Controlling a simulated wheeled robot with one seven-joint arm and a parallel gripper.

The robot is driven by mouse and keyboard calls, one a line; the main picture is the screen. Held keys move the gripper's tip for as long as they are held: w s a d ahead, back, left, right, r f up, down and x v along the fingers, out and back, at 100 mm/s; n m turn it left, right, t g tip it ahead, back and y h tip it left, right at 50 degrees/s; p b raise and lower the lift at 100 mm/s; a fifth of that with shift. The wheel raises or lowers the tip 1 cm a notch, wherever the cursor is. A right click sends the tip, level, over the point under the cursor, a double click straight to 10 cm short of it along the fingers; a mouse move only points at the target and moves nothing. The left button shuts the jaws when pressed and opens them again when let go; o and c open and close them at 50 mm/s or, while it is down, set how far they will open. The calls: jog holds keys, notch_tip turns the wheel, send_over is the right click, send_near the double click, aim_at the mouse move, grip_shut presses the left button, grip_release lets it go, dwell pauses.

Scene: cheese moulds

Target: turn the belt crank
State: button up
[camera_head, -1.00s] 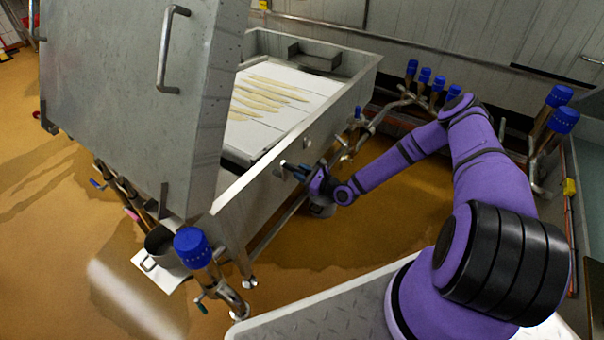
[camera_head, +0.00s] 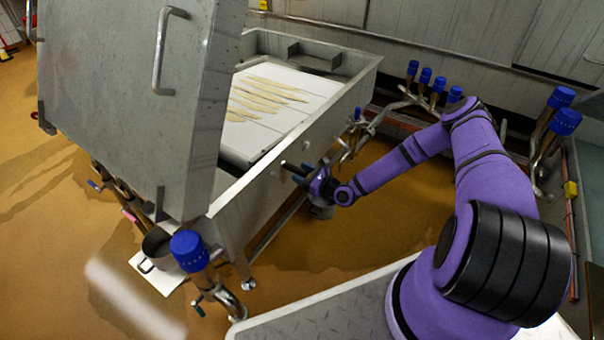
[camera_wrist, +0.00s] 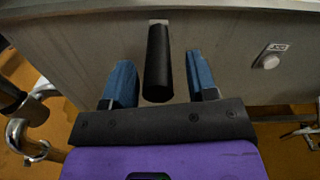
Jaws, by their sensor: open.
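The belt crank shows in the wrist view as a black cylindrical handle (camera_wrist: 158,62) that sticks out from the grey steel side of the vat. My gripper (camera_wrist: 160,80) is open, with one blue finger on each side of the handle and a visible gap on both sides. In the head view my gripper (camera_head: 298,171) is close against the near side of the vat (camera_head: 262,183). The crank is small there and mostly hidden by my fingers.
A tall steel lid or panel (camera_head: 130,105) stands at the left. Pale strips lie on the vat's white bed (camera_head: 270,100). Blue-capped pipes (camera_head: 190,250) stand at the front and back. A round button (camera_wrist: 270,60) sits right of the handle. The floor (camera_head: 330,245) is wet.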

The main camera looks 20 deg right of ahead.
jog(key=shift+s, duration=0.1)
jog(key=v, duration=1)
jog(key=shift+s+d, duration=0.2)
jog(key=shift+s, duration=0.05)
dwell(0.6)
